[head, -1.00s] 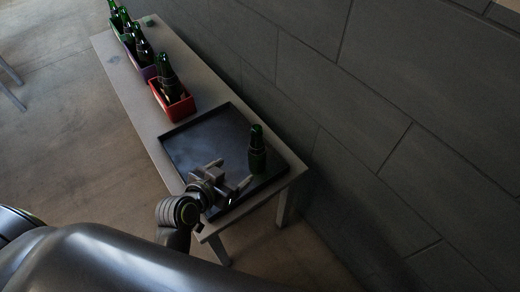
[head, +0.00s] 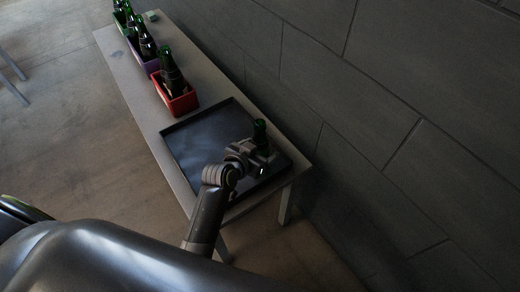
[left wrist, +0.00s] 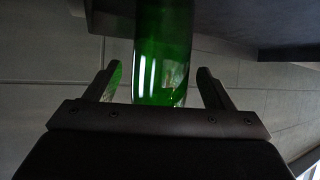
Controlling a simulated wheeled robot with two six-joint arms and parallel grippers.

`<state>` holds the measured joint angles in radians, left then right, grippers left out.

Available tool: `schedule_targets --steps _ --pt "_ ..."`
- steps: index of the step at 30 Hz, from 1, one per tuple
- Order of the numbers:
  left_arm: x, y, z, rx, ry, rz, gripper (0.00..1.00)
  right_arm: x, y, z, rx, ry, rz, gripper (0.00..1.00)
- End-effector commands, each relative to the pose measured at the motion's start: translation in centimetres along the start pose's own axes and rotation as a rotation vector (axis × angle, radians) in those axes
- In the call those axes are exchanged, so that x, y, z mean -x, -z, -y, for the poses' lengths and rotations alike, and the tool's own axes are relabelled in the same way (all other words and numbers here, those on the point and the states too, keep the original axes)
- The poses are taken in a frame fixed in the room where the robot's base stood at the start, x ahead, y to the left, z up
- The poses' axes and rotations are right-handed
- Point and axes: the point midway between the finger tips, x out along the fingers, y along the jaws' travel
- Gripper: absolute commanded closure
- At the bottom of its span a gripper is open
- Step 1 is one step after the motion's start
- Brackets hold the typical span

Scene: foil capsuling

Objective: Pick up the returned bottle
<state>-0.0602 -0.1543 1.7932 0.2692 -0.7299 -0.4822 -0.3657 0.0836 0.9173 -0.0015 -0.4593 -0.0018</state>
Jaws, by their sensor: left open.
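The green bottle (head: 261,132) stands upright on the black tray (head: 190,137) near its right end. In the head view its lower part is hidden by my left gripper (head: 262,160). In the left wrist view the green glass of the bottle (left wrist: 162,50) lies between the two fingers of the left gripper (left wrist: 158,85). The fingers are open, with a gap visible on each side of the glass. My right gripper is not in view.
A red crate (head: 181,106) with dark green bottles stands on the table beyond the tray. A purple crate (head: 152,66) and a green crate (head: 119,18) with bottles stand farther back. A grey wall (head: 400,110) runs close along the table's right side.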

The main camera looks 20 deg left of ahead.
Motion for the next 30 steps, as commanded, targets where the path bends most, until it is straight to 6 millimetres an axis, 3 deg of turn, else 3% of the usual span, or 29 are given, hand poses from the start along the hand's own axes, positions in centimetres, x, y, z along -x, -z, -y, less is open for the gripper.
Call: schedule_targets --steps 9,22,30 --pt "-0.6 0.0 0.02 0.0 0.001 0.0 0.24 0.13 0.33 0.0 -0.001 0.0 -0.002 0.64" --pt "-0.58 0.01 0.01 0.0 0.001 0.0 0.79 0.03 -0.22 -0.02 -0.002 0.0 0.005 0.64" --pt "-0.37 0.51 0.01 0.0 0.001 -0.004 0.79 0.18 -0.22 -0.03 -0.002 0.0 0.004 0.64"
